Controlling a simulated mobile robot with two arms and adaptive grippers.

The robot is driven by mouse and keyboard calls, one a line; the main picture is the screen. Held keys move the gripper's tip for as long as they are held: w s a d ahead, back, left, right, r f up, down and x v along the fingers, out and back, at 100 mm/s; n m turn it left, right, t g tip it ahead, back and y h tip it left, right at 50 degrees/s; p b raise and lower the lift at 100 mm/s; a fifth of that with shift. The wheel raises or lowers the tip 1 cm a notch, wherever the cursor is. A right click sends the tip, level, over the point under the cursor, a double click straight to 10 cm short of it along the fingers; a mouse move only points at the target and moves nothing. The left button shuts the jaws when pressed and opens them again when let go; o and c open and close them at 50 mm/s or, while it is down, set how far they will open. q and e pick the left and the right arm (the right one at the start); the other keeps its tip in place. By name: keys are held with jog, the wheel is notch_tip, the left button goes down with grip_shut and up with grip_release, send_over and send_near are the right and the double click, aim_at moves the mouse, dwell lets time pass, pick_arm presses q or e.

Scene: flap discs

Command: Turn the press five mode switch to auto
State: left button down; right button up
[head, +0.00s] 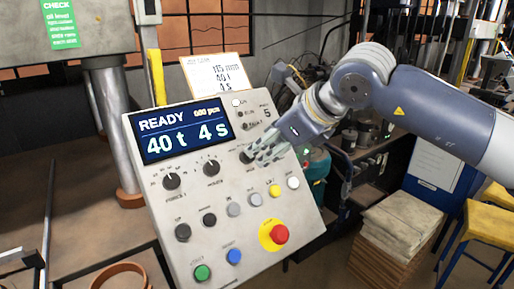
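The press control panel (225,255) is a light grey tilted box with a small "5" at its upper right. Its display (185,133) reads READY, 40 t, 4 s. A dark knob (246,157) at the right end of the knob row appears to be the mode switch. It is partly hidden by my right gripper's fingers, and its pointer direction and label are unreadable. My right gripper (267,153) reaches in from the right, with its fingertips at or just in front of this knob. Contact and finger opening cannot be made out. My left gripper is not in view.
Two other black knobs (211,168) (171,181) sit left on the panel. Below are several small buttons, a red emergency button (279,234) on yellow, a green button (202,272) and a blue button (234,256). Stacked sacks (402,222) and yellow stools (483,222) stand right.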

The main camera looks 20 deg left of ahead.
aim_at(254, 158)
jog(key=p+x, duration=0.1)
jog(key=x, duration=0.1)
jog(key=p+x, duration=0.1)
jog(key=x, duration=0.2)
jog(key=shift+a, duration=0.5)
jog(key=shift+w+a+f, duration=0.15)
jog(key=shift+w+f, duration=0.05)
jog(key=shift+f, duration=0.25)
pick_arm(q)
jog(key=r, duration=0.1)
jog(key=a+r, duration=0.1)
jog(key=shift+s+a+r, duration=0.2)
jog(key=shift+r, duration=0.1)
pick_arm(e)
jog(key=shift+c, duration=0.2)
